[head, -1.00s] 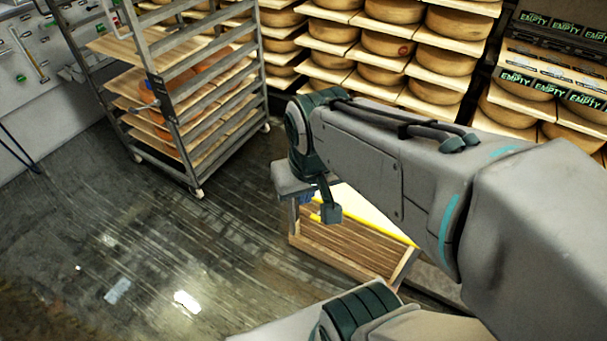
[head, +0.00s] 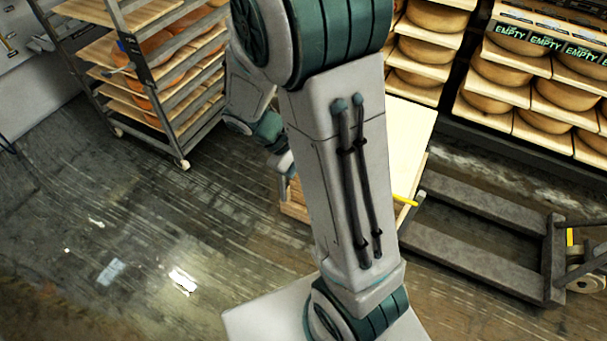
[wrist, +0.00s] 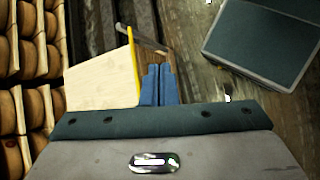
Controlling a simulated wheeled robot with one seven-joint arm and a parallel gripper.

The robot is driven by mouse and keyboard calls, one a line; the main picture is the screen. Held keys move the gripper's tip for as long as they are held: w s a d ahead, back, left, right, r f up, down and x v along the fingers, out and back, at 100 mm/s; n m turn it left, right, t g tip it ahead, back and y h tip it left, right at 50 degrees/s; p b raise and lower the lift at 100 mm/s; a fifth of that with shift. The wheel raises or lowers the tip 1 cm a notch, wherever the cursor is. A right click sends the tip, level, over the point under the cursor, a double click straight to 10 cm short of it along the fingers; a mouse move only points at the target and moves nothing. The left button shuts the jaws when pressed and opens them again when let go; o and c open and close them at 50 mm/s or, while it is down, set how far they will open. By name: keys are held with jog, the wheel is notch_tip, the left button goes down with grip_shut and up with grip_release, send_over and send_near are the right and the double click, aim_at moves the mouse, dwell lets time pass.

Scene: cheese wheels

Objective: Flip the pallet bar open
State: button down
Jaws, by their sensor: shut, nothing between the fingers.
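A yellow bar (wrist: 131,62) runs along one edge of a pale board in the wrist view. Its end (head: 405,200) shows beside my arm in the head view. I cannot tell whether it is the pallet bar. The pale board (wrist: 103,82) lies over a slatted wooden pallet or crate (head: 295,208). A thin grey bar (wrist: 145,38) spans beyond the board's far end. My gripper (wrist: 157,68) has its blue fingers together and empty, right beside the yellow bar; contact is unclear. My arm hides most of the pallet in the head view.
A metal rack (head: 152,98) with boards and orange cheese wheels stands at the left. Shelves of cheese wheels (head: 500,75) line the back. Dark forks of a pallet truck (head: 480,205) lie at the right. The floor (head: 130,230) at the left is clear.

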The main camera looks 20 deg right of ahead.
jog(key=w+f+n+t+h+b, duration=0.2)
jog(key=w+f+n+t+b, duration=0.2)
jog(key=f, duration=0.9)
jog(key=w+f+n+t+h+b, duration=0.3)
jog(key=f+n+t, duration=0.4)
jog(key=f+n, duration=0.4)
jog(key=w+f+n+t+h+b, duration=0.3)
jog(key=w+f+n+t+b, duration=0.2)
jog(key=f, duration=1.1)
jog(key=n+t+b, duration=0.1)
jog(key=n, duration=0.2)
jog(key=shift+d+f+t, duration=0.2)
jog(key=shift+d+t, duration=0.1)
jog(key=shift+d, duration=0.05)
jog(key=shift+w, duration=0.15)
jog(key=w+d+r+b, duration=0.1)
jog(key=w+d+r, duration=0.5)
jog(key=w+d, duration=0.1)
jog(key=shift+r+b, duration=0.2)
jog(key=shift+b, duration=0.1)
